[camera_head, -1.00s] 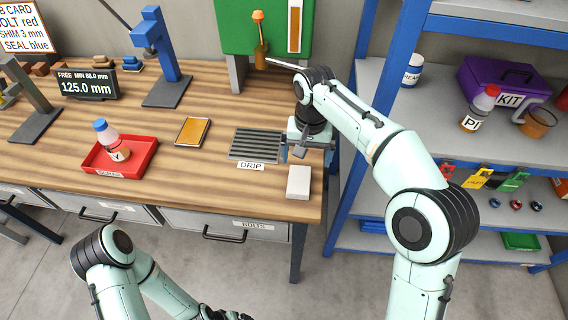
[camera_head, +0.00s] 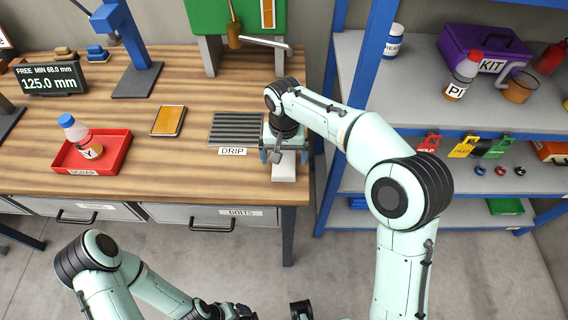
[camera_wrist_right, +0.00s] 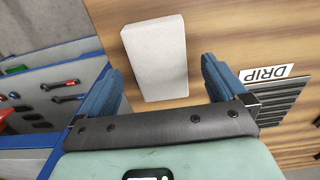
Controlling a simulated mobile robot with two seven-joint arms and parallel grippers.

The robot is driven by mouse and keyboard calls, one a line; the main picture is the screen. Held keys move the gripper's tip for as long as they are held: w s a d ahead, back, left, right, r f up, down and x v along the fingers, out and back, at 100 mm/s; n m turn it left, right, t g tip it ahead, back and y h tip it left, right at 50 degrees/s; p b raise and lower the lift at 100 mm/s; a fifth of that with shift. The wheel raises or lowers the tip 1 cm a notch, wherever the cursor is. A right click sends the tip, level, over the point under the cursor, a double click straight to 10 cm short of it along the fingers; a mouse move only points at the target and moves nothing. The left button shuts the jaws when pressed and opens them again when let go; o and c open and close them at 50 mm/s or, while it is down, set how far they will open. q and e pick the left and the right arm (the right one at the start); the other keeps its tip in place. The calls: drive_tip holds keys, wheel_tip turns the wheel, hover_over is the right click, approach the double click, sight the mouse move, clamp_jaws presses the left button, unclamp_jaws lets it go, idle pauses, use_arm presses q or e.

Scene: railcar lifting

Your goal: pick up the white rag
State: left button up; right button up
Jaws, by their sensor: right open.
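The white rag (camera_head: 284,172) is a flat, pale folded rectangle on the wooden bench, near its front right corner. It also shows in the right wrist view (camera_wrist_right: 155,55), lying just beyond and partly between the fingers. My right gripper (camera_head: 284,157) is open and empty, over the rag's far part, which it hides in the head view. Its two blue fingers (camera_wrist_right: 160,78) stand apart to either side of the rag's near end in the right wrist view. My left gripper (camera_head: 232,310) is at the bottom edge, below the bench front, and shows only in part.
A dark ribbed drip tray (camera_head: 236,129) lies left of the right gripper, with its DRIP label (camera_head: 232,151). A red tray (camera_head: 117,157) holds a bottle (camera_head: 80,136). A blue-framed shelf (camera_head: 345,120) stands close on the right. Bare wood lies left of the rag.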

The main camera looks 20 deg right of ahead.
wheel_tip(320, 180, down, 2)
drive_tip(key=c, duration=1.2)
